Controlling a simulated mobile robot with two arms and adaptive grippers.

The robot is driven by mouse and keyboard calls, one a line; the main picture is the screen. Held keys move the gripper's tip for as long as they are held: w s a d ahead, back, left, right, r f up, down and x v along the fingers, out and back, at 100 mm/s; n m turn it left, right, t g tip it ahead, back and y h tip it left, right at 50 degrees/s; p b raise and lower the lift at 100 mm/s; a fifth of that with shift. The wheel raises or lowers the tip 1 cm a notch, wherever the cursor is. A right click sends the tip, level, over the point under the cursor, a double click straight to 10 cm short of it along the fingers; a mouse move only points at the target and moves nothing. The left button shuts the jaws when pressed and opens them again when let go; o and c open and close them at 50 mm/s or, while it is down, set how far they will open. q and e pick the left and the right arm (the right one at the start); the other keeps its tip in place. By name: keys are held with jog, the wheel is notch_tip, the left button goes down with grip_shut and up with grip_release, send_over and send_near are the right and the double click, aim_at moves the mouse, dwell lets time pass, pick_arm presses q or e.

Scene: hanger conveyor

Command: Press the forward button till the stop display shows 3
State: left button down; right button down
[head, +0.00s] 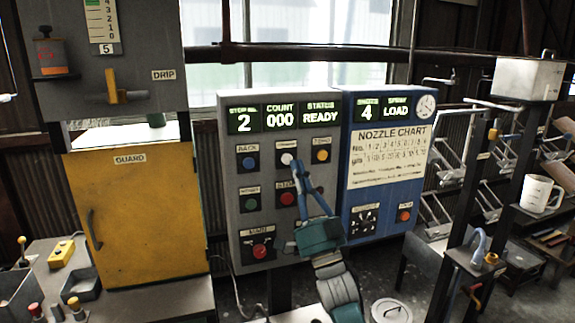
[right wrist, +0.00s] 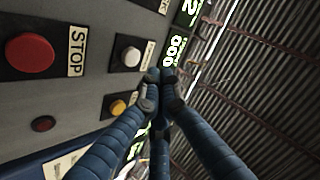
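The grey control panel (head: 270,215) has a stop display (head: 243,120) reading 2. Below it a white button (head: 288,159) sits between a blue button (head: 250,162) and a yellow-orange button (head: 321,155); its label is too blurred to read surely. My right gripper (head: 299,166) has its blue fingers raised to the panel, tips just beside the white button's lower right. In the right wrist view the fingertips (right wrist: 160,82) meet with nothing between them, near the white button (right wrist: 130,56). Contact cannot be told. My left gripper is not in view.
A red STOP button (head: 287,198) lies just below, behind the fingers; it looms large in the right wrist view (right wrist: 30,54). A green button (head: 251,204) and red selector (head: 260,251) are lower. The blue nozzle panel (head: 370,205) adjoins on the right.

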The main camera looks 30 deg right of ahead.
aim_at(287, 160)
jog(key=shift+w+d, duration=0.2)
jog(key=shift+w, duration=0.85)
jog(key=shift+w+b, duration=0.1)
jog(key=shift+b, duration=0.2)
dwell(0.5)
jog(key=shift+w+d, duration=0.15)
jog(key=shift+w, duration=0.15)
